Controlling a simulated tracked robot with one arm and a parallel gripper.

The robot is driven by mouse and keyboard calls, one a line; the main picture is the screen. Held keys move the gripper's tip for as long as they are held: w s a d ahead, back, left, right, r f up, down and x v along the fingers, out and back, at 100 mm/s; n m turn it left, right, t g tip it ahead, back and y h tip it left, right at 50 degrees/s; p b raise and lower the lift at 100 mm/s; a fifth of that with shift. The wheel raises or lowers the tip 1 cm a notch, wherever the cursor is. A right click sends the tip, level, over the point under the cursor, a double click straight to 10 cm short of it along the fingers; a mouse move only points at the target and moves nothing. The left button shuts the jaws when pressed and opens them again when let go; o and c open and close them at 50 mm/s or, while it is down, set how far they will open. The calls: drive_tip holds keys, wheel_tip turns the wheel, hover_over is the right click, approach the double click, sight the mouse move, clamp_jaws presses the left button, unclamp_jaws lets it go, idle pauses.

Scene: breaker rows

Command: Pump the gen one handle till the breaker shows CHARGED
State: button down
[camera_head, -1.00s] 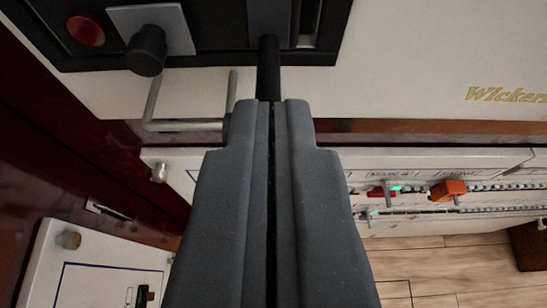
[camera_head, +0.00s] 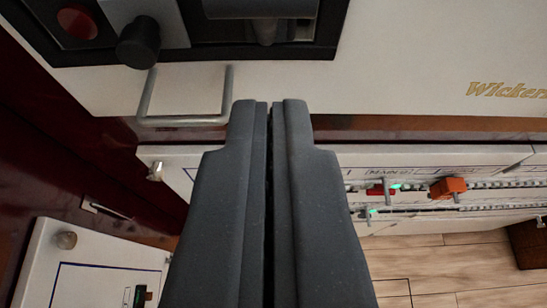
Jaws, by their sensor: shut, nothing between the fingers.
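The pump handle (camera_head: 266,30) is a dark grey lever on the black-framed breaker front (camera_head: 215,45) at the top of the view. Only its lower part shows; the upper part is cut off by the picture edge. My gripper (camera_head: 269,103) is in the middle, pointing up at the cream panel below the breaker. Its two dark fingers are shut together with nothing between them. In the picture, the fingertips are below the handle's end, with a gap of cream panel between them. No CHARGED flag can be read in this view.
Left of the handle are a red round button (camera_head: 77,22) and a black knob (camera_head: 139,42). A bent metal bar handle (camera_head: 185,120) sticks out just left of my fingertips. Lower right, a row carries an orange block (camera_head: 448,188) and green lights. Wooden floor (camera_head: 440,265) shows below.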

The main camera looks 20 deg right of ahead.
idle(0.7)
drive_tip(key=s+a+r, duration=0.2)
drive_tip(key=s+r, duration=0.4)
drive_tip(key=r, duration=0.1)
drive_tip(key=shift+s+a+r+p, duration=0.15)
drive_tip(key=shift+p, duration=0.3)
idle(1.2)
drive_tip(key=s+d+r+n+t+y, duration=0.1)
drive_tip(key=s+d+r+y, duration=0.1)
drive_tip(key=s+r, duration=0.6)
drive_tip(key=s+d+r+n+t+y+p, duration=0.1)
drive_tip(key=s+d+r+n+t+y, duration=0.1)
drive_tip(key=s+r, duration=0.7)
wheel_tip(320, 180, up, 8)
drive_tip(key=shift+r+n, duration=0.25)
drive_tip(key=shift+n, duration=0.05)
drive_tip(key=shift+d, duration=0.15)
